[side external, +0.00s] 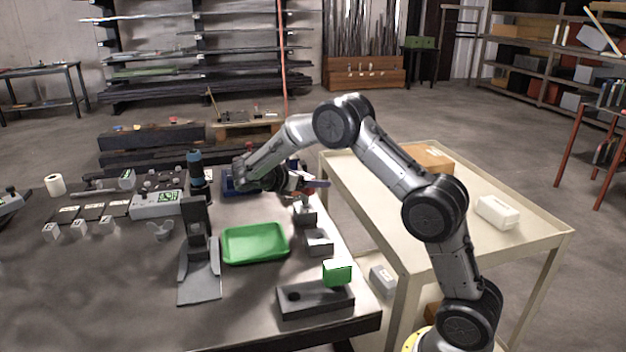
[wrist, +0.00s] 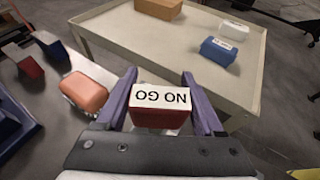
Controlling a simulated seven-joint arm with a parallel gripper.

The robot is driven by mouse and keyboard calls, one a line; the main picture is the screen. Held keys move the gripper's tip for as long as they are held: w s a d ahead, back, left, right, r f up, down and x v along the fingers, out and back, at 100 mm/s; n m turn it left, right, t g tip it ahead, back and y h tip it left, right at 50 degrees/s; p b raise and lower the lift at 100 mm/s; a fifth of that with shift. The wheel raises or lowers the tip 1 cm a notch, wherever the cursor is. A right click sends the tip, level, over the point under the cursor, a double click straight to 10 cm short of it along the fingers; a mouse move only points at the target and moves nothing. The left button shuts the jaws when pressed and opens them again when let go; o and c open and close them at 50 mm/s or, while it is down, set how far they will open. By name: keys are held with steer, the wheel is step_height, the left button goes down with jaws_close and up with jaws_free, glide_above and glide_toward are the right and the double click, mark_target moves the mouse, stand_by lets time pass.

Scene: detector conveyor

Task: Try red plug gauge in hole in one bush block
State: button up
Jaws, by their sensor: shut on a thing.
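My gripper (side external: 312,184) is at the back right of the dark bench, above the row of grey blocks. In the wrist view my gripper (wrist: 160,82) is shut on the red plug gauge (wrist: 160,118), whose white face reads "NO GO". In the side view only a bit of red (side external: 308,191) shows at the jaws. Two grey blocks, apparently bush blocks, stand along the right edge: one (side external: 305,215) below the gripper, another (side external: 319,242) nearer. The gauge's lower end and its clearance from the blocks are hidden.
A longer grey block (side external: 325,302) in front has a dark hole and carries a green gauge (side external: 337,273). A green tray (side external: 254,244) lies left of the blocks. A blue bin (side external: 230,182) is behind. A cream cart (side external: 350,190) stands to the right.

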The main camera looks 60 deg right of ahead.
steer(key=shift+f, duration=0.6)
steer(key=shift+r, duration=0.1)
steer(key=shift+r, duration=0.75)
steer(key=shift+f, duration=0.85)
steer(key=shift+r, duration=0.15)
steer(key=shift+r, duration=0.7)
steer(key=shift+f, duration=0.95)
stand_by(0.8)
steer(key=shift+r, duration=0.1)
